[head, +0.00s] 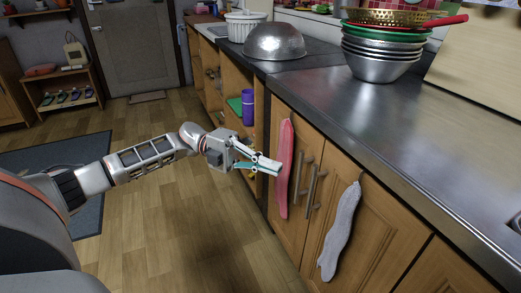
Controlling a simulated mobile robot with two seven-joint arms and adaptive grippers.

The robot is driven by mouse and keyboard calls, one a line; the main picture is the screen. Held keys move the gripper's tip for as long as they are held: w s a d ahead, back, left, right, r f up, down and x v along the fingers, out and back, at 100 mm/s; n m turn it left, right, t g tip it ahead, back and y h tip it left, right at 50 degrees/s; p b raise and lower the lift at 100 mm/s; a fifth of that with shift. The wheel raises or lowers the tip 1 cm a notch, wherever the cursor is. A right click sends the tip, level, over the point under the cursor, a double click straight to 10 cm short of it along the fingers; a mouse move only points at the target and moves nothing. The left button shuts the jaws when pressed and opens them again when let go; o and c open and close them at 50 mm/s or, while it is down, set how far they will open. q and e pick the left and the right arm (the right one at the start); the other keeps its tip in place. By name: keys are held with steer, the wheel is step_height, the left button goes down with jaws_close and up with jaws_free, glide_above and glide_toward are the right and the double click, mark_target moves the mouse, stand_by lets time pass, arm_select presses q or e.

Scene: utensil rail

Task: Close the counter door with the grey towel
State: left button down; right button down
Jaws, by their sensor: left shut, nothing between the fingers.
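The counter door with the grey towel (375,231) is a wooden panel below the dark countertop. It looks about flush with the counter front; I cannot tell whether a small gap remains. The grey towel (340,232) hangs down its front, to the right of two upright metal handles. My left gripper (278,168) is shut and empty. It is to the left of the handles, at the pink towel (285,165) on the neighbouring door; I cannot tell whether it touches. My right gripper is not in view.
Open shelves (238,88) with a purple cup (248,107) lie left of the doors. Stacked bowls (383,53), an upturned metal bowl (274,41) and a white pot (245,25) stand on the countertop (420,115). The wooden floor (190,215) before the counter is clear.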

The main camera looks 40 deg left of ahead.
arm_select(q)
steer(key=w+a+b, duration=0.1)
steer(key=w+a, duration=0.4)
steer(key=w, duration=0.1)
steer(key=shift+a+f+b, duration=0.3)
steer(key=shift+a+f, duration=0.1)
steer(key=shift+f, duration=0.05)
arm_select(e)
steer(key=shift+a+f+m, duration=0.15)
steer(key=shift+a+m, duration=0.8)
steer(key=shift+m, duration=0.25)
arm_select(q)
steer(key=shift+r, duration=0.1)
